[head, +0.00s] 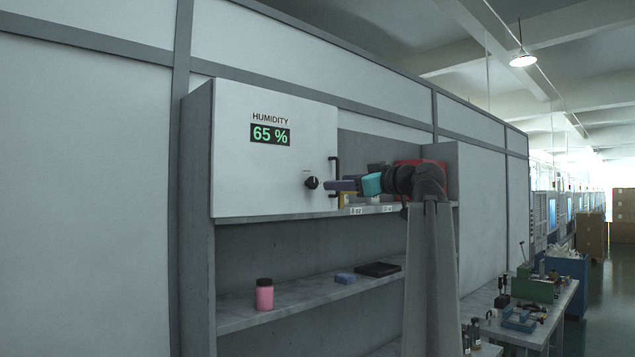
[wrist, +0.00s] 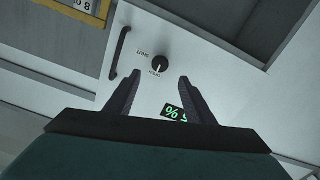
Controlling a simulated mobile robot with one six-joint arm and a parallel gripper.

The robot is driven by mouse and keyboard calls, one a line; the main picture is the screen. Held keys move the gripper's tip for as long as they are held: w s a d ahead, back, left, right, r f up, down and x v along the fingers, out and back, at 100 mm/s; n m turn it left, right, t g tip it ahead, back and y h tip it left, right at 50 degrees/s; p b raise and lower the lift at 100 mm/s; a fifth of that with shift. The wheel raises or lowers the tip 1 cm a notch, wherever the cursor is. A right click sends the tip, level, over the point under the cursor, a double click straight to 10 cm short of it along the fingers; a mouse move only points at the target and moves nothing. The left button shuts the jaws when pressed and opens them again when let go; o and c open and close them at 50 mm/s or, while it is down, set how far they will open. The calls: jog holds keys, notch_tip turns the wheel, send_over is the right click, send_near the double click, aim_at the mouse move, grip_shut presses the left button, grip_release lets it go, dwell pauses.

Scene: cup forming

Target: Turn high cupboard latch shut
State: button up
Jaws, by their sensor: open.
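The cupboard door (head: 240,165) is a white panel high on the wall unit, and looks closed. The latch is a round black knob (head: 312,183) low on the door near its right edge. In the wrist view, the knob (wrist: 160,64) has a white mark pointing down in the picture, towards a small label. The word SHUT is to its upper left. My gripper (head: 328,185) is just right of the knob in the head view. In the wrist view, its two dark fingers (wrist: 160,76) are open and empty, with the knob showing between and beyond their tips.
A black bar handle (head: 336,172) stands out on the door's right edge, close to my gripper; it also shows in the wrist view (wrist: 119,55). A humidity display (head: 270,134) is above the knob. A pink jar (head: 264,296) stands on the shelf below.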

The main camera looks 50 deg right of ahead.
aim_at(314, 183)
jog(key=w+p, duration=0.1)
jog(key=w, duration=0.2)
jog(key=w+p, duration=0.1)
jog(key=w, duration=0.6)
jog(key=shift+w+d+p, duration=0.1)
jog(key=shift+d+p, duration=0.25)
jog(key=shift+p, duration=0.05)
jog(key=shift+c, duration=0.3)
jog(key=c, duration=1)
